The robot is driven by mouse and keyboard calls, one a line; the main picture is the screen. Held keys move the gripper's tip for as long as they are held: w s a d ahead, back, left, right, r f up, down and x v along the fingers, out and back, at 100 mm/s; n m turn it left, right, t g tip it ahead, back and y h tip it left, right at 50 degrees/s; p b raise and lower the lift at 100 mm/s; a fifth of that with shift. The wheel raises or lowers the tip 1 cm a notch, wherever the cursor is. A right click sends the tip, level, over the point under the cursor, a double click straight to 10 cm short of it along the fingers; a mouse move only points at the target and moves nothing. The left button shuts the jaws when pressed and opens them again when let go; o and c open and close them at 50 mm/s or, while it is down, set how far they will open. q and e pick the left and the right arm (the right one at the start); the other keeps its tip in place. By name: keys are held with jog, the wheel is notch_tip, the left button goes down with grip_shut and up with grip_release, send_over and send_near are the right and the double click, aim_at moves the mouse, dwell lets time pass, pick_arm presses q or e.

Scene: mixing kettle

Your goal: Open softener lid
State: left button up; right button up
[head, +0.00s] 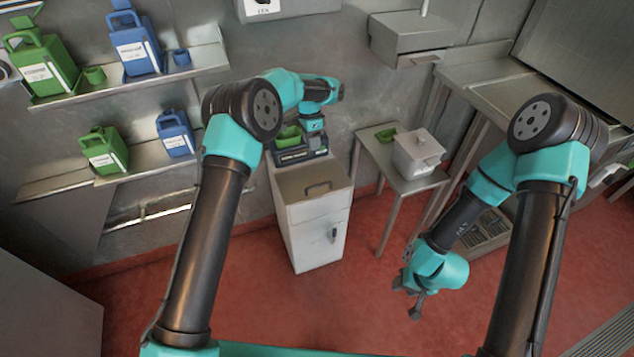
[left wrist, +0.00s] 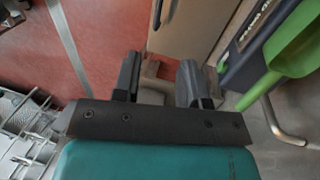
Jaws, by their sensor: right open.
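A white cabinet (head: 318,232) stands against the back wall, with a handle (head: 318,187) on its flat top panel and another on its front. I see no softener label, so I cannot tell for sure that this cabinet is the softener. The top panel lies flat. My left gripper (head: 314,124) is behind the panel, by the dark scale (head: 290,155); its fingertips are hidden in the head view. In the left wrist view its fingers (left wrist: 158,80) are apart with nothing held between them. My right gripper (head: 411,296) is open and empty above the red floor, to the right.
A green scoop (left wrist: 298,45) lies close beside my left gripper. Green and blue jugs stand on wall shelves at left. The floor before the cabinet is clear.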

pick_arm(q)
send_over(316, 182)
jog(key=s, duration=0.5)
jog(key=w+x, duration=0.1)
jog(key=x, duration=0.4)
jog(key=w+x, duration=0.1)
jog(key=x, duration=0.5)
jog(key=w+a+x, duration=0.1)
jog(key=x, duration=0.4)
jog(key=shift+w+f, duration=0.15)
jog(key=shift+f, duration=0.6)
grip_shut()
